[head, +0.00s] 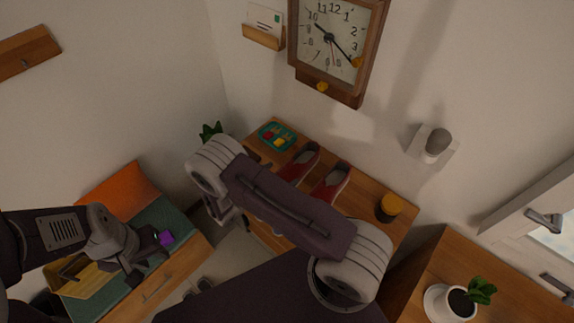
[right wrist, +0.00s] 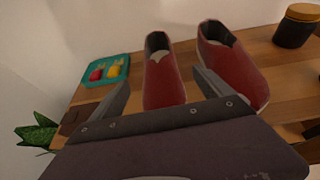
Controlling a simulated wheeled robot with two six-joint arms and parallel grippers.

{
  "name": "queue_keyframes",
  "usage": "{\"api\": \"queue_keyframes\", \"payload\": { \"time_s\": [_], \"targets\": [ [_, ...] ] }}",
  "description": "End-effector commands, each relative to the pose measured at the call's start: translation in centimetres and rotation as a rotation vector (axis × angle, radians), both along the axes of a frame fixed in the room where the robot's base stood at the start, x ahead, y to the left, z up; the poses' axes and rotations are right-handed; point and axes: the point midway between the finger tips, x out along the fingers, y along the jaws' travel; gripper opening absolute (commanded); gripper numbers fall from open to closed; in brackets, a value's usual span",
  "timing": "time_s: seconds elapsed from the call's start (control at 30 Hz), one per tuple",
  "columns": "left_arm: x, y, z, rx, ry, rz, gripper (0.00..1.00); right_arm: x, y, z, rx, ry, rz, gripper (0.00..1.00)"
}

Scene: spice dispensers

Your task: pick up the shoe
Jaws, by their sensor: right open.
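Two red shoes with dark openings stand side by side on the wooden cabinet top, the left shoe (head: 299,164) and the right shoe (head: 331,182). In the right wrist view the left shoe (right wrist: 165,77) and right shoe (right wrist: 230,62) point toward me. My right gripper (right wrist: 162,80) is open, one finger on each side of the left shoe's toe, the right finger near the gap between the shoes. I cannot tell whether the fingers touch it. My right arm hides this gripper in the head view. My left gripper (head: 148,250) is far left, near a small purple block (head: 166,238); its jaws are unclear.
The cabinet top (head: 384,205) also holds a teal tray (head: 266,137) with colourful pieces and a dark jar with a yellow lid (head: 390,206). A plant (head: 210,131) stands behind at left. A clock (head: 335,38) hangs above.

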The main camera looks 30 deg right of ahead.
Motion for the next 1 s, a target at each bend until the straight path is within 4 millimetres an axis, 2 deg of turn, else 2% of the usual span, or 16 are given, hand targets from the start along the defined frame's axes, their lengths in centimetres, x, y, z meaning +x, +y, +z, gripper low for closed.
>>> {"api": "queue_keyframes", "payload": {
  "time_s": [0.23, 0.47, 0.6, 0.7, 0.97, 1.0],
  "targets": [
    [0.0, 0.0, 0.9, 0.0, 0.0, 0.0, 0.36, 1.1, -2.8, -1.0, 0.001, 0.0, -0.009, 0.9],
    [0.0, 0.0, 1.3, 0.0, 0.0, 0.0, 0.36, 1.7, -3.8, -1.5, 0.003, -0.001, -0.007, 0.9],
    [0.0, 0.0, 2.4, 0.0, 0.0, 0.0, 0.36, 2.8, -6.1, -2.2, 0.002, 0.0, -0.01, 0.9],
    [0.0, 0.0, 2.5, 0.0, 0.0, 0.0, 0.36, 3.4, -7.3, -2.9, 0.002, -0.001, -0.009, 0.9],
    [0.0, 0.0, 2.4, 0.0, 0.0, 0.0, 0.36, 3.7, -7.7, -3.3, 0.003, -0.001, -0.005, 0.9],
    [0.0, 0.0, 2.4, 0.0, 0.0, 0.0, 0.36, 3.7, -7.7, -3.3, 0.003, -0.001, -0.005, 0.85]
  ]
}}
